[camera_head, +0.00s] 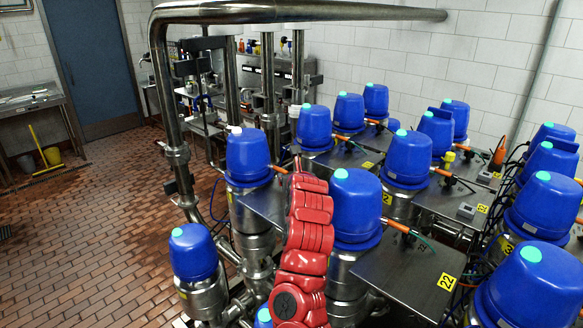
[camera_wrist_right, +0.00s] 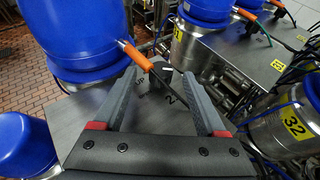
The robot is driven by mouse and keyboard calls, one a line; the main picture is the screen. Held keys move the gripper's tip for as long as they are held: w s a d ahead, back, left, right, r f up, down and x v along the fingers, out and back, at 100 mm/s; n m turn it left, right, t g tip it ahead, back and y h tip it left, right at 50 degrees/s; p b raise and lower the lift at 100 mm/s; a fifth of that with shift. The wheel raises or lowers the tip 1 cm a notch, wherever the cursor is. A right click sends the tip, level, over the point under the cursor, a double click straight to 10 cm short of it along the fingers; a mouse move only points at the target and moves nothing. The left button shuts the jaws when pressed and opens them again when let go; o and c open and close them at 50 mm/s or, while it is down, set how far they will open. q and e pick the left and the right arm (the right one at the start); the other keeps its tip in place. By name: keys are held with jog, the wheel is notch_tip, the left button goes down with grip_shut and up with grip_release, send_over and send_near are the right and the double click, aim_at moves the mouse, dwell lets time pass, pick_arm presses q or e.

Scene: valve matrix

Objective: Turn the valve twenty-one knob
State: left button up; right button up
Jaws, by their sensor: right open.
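My right gripper (camera_wrist_right: 160,82) is open in the right wrist view, its two grey fingers spread over a grey metal top plate (camera_wrist_right: 100,130). A small dark part (camera_wrist_right: 163,76) lies between the fingertips, beside the end of an orange connector (camera_wrist_right: 136,55). I cannot tell whether it is the valve twenty-one knob, and no grip on it shows. Dark markings on the plate are partly hidden by the fingers. In the head view a red arm of mine reaches up among the blue valve heads, and its gripper is hidden. My left gripper is not in view.
Blue domed valve heads (camera_head: 355,205) stand close around the arm, one (camera_head: 247,155) just left of it. Orange connectors and cables (camera_head: 400,228) cross the plates. A yellow label reads 22 (camera_head: 446,283). A thick pipe (camera_head: 300,13) runs overhead. The tiled floor at left is open.

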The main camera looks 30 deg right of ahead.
jog(key=p+x, duration=0.2)
jog(key=x, duration=0.2)
jog(key=shift+r, duration=0.1)
jog(key=shift+w+d+f, duration=0.25)
jog(key=shift+w+f, duration=0.05)
jog(key=shift+f, duration=0.05)
grip_shut()
